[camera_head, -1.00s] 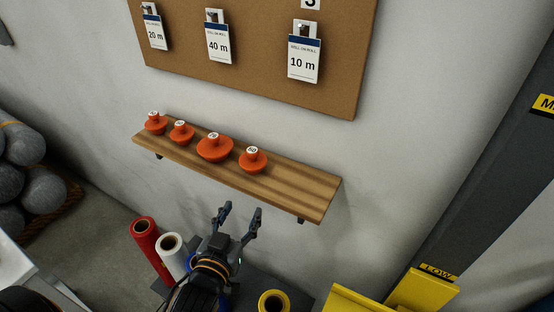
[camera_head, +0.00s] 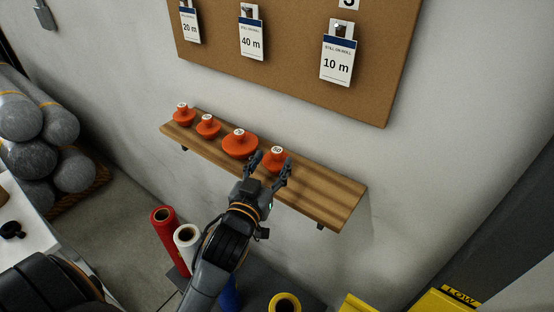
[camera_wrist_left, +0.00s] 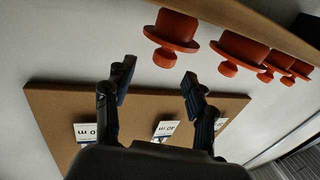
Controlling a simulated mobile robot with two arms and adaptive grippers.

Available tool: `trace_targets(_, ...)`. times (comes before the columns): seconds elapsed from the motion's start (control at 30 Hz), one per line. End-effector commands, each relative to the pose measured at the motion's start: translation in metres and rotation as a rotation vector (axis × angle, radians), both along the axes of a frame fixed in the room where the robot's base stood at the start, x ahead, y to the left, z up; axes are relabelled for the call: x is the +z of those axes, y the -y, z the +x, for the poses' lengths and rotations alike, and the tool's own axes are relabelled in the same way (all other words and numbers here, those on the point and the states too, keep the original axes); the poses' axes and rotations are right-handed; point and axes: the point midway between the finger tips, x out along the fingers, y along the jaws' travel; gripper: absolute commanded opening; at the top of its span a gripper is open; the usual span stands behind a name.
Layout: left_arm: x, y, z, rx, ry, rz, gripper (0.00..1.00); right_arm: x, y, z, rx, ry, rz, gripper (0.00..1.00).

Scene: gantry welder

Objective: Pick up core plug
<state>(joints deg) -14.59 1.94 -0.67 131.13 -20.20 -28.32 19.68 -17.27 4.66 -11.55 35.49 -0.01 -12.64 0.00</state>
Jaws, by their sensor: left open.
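Several orange core plugs with knobs stand in a row on a wooden shelf (camera_head: 325,198). From left they include a plug (camera_head: 184,116), a second (camera_head: 208,127), a wide one (camera_head: 239,145) and the rightmost plug (camera_head: 277,156). My left gripper (camera_head: 272,167) is open and empty, its fingertips around or just in front of the rightmost plug; contact cannot be told. In the left wrist view, the gripper (camera_wrist_left: 155,80) shows its fingers apart, with the nearest plug (camera_wrist_left: 170,32) just beyond the gap. My right gripper is not seen.
A corkboard (camera_head: 290,60) with length tags hangs above the shelf. A red roll (camera_head: 165,232), a white roll (camera_head: 187,240) and a yellow roll (camera_head: 285,303) stand below it. Grey rolls (camera_head: 55,125) are stacked at left. The shelf's right end is clear.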

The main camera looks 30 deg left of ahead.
Motion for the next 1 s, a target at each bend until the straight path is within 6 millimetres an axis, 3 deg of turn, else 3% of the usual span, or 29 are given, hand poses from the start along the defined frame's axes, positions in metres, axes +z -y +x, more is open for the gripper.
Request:
trace_targets(0.33,0.001,-0.011,0.042,0.001,0.001,0.001,0.56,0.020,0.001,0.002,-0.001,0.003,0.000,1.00)
trace_targets(0.67,-0.002,-0.011,0.050,0.000,0.001,0.000,0.56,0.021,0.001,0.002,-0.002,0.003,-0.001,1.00)
trace_targets(0.93,-0.002,-0.011,0.049,0.000,0.000,0.000,0.03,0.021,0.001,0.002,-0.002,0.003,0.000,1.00)
trace_targets(1.0,-0.001,-0.011,0.049,0.000,0.001,0.000,0.00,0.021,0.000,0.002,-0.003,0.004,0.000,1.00)
